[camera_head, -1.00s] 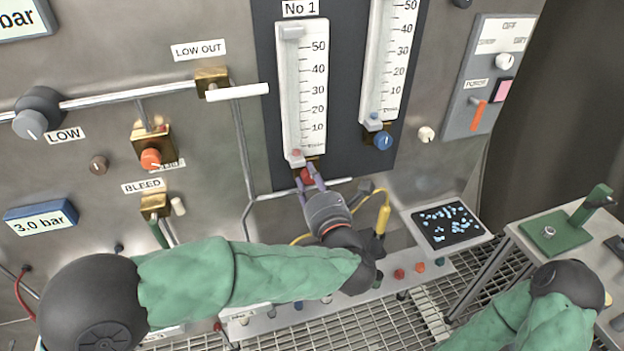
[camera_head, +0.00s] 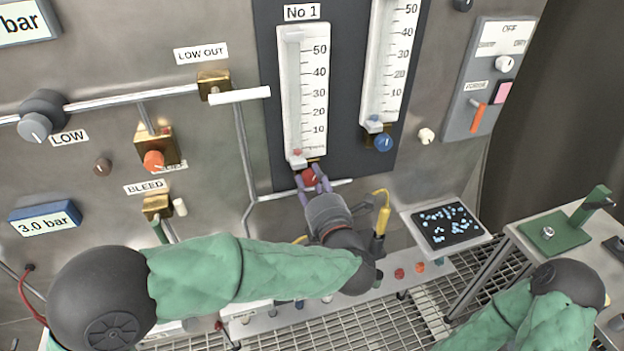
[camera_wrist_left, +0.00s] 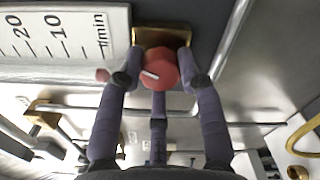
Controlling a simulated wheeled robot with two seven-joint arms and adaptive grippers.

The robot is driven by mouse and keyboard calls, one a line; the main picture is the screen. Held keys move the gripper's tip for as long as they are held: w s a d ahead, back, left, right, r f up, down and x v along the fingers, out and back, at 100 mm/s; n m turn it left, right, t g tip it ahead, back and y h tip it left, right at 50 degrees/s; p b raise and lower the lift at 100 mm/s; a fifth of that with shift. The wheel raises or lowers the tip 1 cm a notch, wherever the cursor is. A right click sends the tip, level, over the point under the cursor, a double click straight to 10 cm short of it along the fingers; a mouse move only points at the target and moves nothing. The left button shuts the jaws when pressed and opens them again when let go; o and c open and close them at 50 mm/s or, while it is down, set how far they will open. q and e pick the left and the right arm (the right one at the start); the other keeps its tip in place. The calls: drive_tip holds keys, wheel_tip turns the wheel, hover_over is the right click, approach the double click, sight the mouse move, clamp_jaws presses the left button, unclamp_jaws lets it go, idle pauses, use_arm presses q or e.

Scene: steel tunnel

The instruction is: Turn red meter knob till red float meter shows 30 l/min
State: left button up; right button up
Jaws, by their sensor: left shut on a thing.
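The red meter (camera_head: 303,90) is a white upright scale under the "No 1" label. Its red float (camera_head: 297,153) sits at the bottom, below the 10 mark. The red knob (camera_head: 309,176) is just below the scale and shows in the wrist view as a red knob with a white mark (camera_wrist_left: 160,66). My left gripper (camera_head: 313,182) is shut on this knob; in the wrist view its fingers (camera_wrist_left: 161,78) sit around it, one on each side and a third below. My right gripper is out of view; only its green-sleeved arm shows at lower right.
A second meter with a blue knob (camera_head: 383,142) stands to the right. The LOW OUT valve with its white handle (camera_head: 238,95) is to the left. A yellow-handled tool (camera_head: 380,222) and a dark screen (camera_head: 446,226) lie right of my left wrist.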

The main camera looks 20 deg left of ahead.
use_arm(q)
drive_tip(key=shift+d+r+m+p, duration=0.1)
drive_tip(key=shift+r+m+p, duration=0.2)
drive_tip(key=shift+m, duration=0.7)
drive_tip(key=shift+f, duration=0.1)
drive_tip(key=o, duration=1.1)
drive_tip(key=shift+w+d, duration=0.1)
drive_tip(key=shift+o, duration=0.2)
drive_tip(key=shift+f, duration=0.1)
drive_tip(key=v, duration=1.2)
